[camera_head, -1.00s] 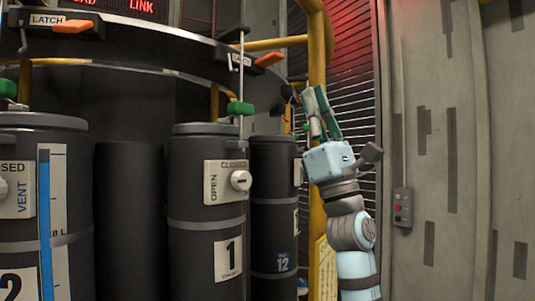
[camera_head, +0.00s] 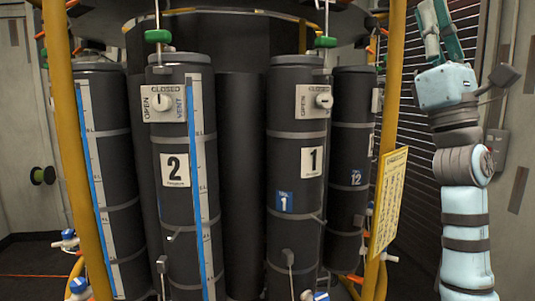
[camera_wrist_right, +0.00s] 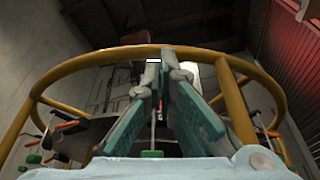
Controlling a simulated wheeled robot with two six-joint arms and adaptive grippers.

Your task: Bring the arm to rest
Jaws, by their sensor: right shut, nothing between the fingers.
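My right arm stands upright at the right of the head view. Its right gripper (camera_head: 438,14) points up, and the top edge of the picture cuts it off. The gripper also shows in the right wrist view (camera_wrist_right: 161,62), where its two teal fingers lean together. It is shut with nothing held, beside the yellow frame and apart from the dark cylinders. My left gripper is in neither view.
Dark cylinders marked 2 (camera_head: 175,235) and 1 (camera_head: 296,235) stand in a rack with yellow posts (camera_head: 60,120). A yellow placard (camera_head: 388,203) hangs left of my arm. A grey wall control box (camera_head: 497,148) is close behind it.

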